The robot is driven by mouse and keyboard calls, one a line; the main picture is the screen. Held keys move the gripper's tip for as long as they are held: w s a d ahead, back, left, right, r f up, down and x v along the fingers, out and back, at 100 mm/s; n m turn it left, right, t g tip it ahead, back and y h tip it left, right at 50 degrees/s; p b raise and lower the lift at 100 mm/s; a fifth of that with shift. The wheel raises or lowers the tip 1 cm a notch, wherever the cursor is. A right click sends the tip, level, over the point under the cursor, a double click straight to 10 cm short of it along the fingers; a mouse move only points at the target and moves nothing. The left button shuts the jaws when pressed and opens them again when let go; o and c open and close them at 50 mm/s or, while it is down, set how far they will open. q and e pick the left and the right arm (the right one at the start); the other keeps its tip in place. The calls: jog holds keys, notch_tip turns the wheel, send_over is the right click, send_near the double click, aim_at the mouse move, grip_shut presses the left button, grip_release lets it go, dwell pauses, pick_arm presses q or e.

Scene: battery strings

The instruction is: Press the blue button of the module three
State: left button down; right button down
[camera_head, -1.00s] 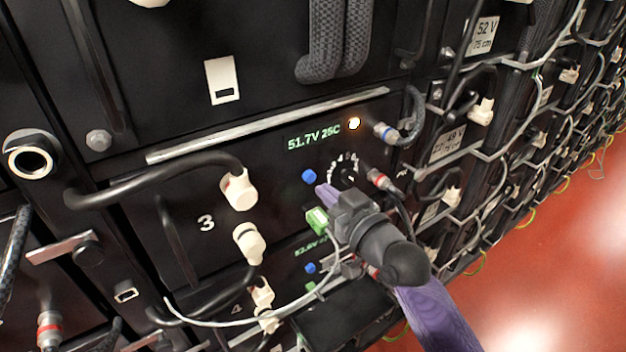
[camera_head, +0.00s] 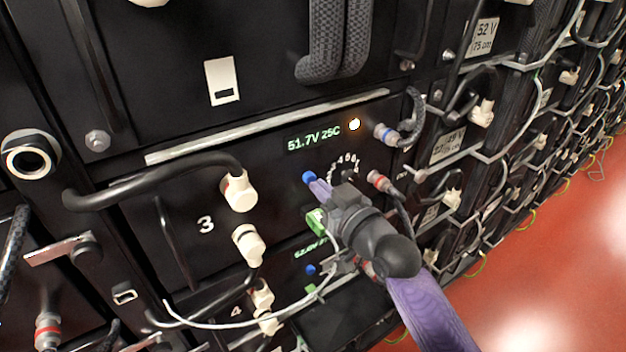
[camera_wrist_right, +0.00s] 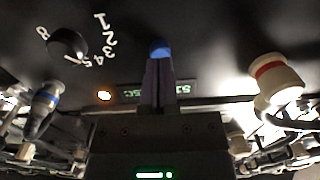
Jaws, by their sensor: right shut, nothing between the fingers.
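Module three (camera_head: 206,224) is a black panel with a white "3" and a green readout of "51.7V 25C". Its blue button (camera_head: 309,177) is a small round knob below the readout. My right gripper (camera_head: 315,186) is shut and empty, its purple fingertips at the button's lower right edge in the head view. In the right wrist view, the blue button (camera_wrist_right: 160,48) shows right at the tips of my closed fingers (camera_wrist_right: 158,62). Whether they touch or press it I cannot tell. My left gripper is not in view.
A rotary dial (camera_head: 341,175) and a red-banded connector (camera_head: 379,181) sit right of the button. Black cables and cream connectors (camera_head: 239,192) stick out at left.

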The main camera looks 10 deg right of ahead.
jog(key=shift+w+a, duration=0.1)
jog(key=shift+w, duration=0.15)
jog(key=shift+w+a, duration=0.15)
jog(key=shift+w, duration=0.3)
jog(key=shift+s+r, duration=0.1)
jog(key=shift+s, duration=0.1)
jog(key=p+v, duration=0.3)
jog(key=v, duration=0.4)
jog(key=shift+s, duration=0.25)
